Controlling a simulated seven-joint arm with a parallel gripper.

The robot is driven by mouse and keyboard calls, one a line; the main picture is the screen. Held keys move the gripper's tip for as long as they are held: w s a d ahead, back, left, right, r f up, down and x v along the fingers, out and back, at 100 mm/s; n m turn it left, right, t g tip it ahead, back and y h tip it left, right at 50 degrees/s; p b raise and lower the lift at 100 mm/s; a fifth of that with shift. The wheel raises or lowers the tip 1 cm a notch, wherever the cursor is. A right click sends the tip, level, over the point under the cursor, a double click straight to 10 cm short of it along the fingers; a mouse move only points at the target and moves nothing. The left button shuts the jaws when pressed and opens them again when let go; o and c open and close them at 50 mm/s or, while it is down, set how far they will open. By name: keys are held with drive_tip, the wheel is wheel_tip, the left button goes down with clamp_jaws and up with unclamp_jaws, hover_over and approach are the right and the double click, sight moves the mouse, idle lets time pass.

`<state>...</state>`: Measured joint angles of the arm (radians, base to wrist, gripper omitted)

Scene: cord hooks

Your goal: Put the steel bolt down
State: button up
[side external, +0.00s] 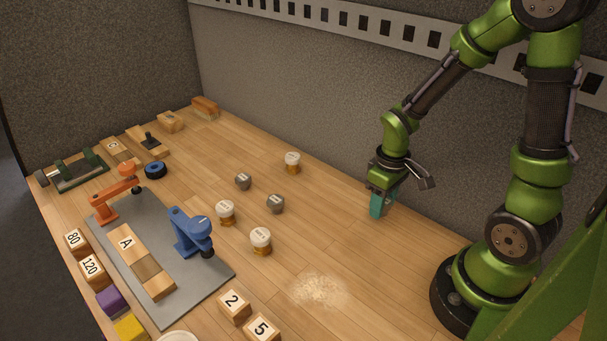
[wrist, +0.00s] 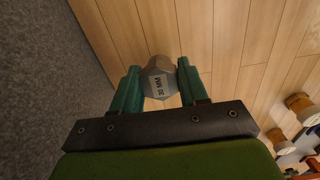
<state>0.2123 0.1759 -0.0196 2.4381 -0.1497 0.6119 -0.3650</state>
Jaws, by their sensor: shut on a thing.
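My gripper (side external: 382,203) is at the right of the table, near the back wall, its teal fingers pointing down. In the wrist view, the green fingers of my gripper (wrist: 160,72) are closed on the steel bolt (wrist: 160,84), a grey head marked "30 MM". In the side external view the bolt is hidden by the fingers. The fingertips are low, close to the wood; I cannot tell whether the bolt touches the table.
A pale dust patch (side external: 320,290) lies in front. A grey mat (side external: 205,283) with orange and blue clamps is left. Wood around my gripper is clear.

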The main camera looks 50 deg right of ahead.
sight(314, 238)
drive_tip(key=shift+n, duration=0.3)
drive_tip(key=r, duration=0.4)
drive_tip(key=a+r, duration=0.1)
drive_tip(key=r, duration=0.1)
drive_tip(key=shift+w+r, duration=0.1)
drive_tip(key=shift+r, duration=0.25)
drive_tip(key=shift+n, duration=0.5)
drive_tip(key=w+a, duration=0.2)
drive_tip(key=a, duration=0.2)
drive_tip(key=w+a+f, duration=0.1)
drive_tip(key=w+a, duration=0.1)
drive_tip(key=a, duration=0.2)
drive_tip(key=w+a, duration=0.3)
drive_tip(key=a, duration=0.2)
drive_tip(key=shift+f, duration=0.25)
drive_tip(key=shift+m, duration=0.6)
drive_tip(key=shift+w+f, duration=0.2)
drive_tip(key=shift+f, duration=1.75)
drive_tip(key=shift+w+f, duration=0.2)
drive_tip(key=shift+f, duration=1.7)
drive_tip(key=shift+f, duration=0.1)
drive_tip(key=o, duration=1.1)
